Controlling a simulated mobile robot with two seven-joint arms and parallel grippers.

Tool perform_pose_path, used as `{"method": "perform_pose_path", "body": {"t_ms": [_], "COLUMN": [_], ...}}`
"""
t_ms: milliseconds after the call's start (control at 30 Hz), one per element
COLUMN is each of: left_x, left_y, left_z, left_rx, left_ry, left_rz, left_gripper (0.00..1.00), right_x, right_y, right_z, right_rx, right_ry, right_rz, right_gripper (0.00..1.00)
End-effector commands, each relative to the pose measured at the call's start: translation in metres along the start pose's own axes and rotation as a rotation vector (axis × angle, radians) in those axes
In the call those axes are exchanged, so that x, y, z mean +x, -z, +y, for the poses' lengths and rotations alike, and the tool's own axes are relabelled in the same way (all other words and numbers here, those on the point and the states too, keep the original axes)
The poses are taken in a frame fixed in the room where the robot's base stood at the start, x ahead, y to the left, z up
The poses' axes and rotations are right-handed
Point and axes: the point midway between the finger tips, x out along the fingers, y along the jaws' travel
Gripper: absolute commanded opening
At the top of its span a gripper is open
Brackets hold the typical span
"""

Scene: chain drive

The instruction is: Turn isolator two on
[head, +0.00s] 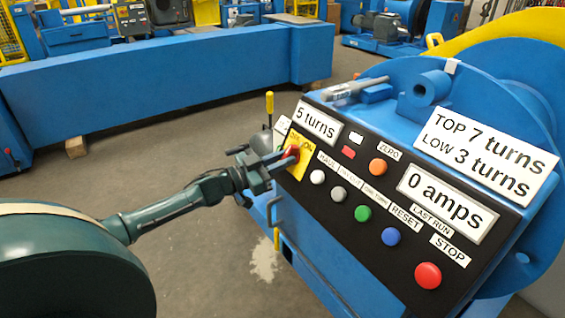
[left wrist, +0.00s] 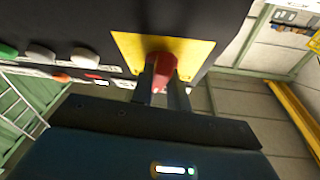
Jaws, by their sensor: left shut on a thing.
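A red rotary switch knob (head: 292,151) sits on a yellow plate (head: 299,169) at the left end of a black control panel. The lettering on the plate is too small to read surely, and I see no label reading isolator two. My left gripper (head: 282,160) reaches in from the left, its fingers closed around the knob. In the left wrist view the knob (left wrist: 164,68) shows between the two fingers (left wrist: 164,85), in front of the yellow plate (left wrist: 127,46). The fingers partly cover the knob, so its exact setting is unclear. My right gripper is not in view.
The panel (head: 322,218) carries white, grey, green, blue, orange and red buttons close to the knob. Signs read "5 turns" (head: 317,124) and "0 amps" (head: 447,203). A yellow-handled lever (head: 269,104) stands behind the gripper. Open floor (head: 170,145) lies to the left.

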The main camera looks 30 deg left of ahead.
Motion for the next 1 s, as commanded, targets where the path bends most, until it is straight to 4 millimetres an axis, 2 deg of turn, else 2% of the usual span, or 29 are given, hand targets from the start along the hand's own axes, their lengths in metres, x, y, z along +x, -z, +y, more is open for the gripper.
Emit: {"method": "perform_pose_path", "body": {"t_ms": [500, 1000], "left_x": [0.0014, 0.0021], "left_y": [0.0016, 0.0022], "left_z": [-0.0064, -0.0067], "left_rx": [0.360, 0.495], "left_ry": [-0.251, -0.348], "left_rz": [0.000, 0.001], "left_gripper": [0.00, 0.00], "right_x": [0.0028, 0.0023], "right_y": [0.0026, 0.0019], "right_z": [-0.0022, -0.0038], "right_rx": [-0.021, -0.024], "right_ry": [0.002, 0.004], "right_rz": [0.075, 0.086], "right_gripper": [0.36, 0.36]}}
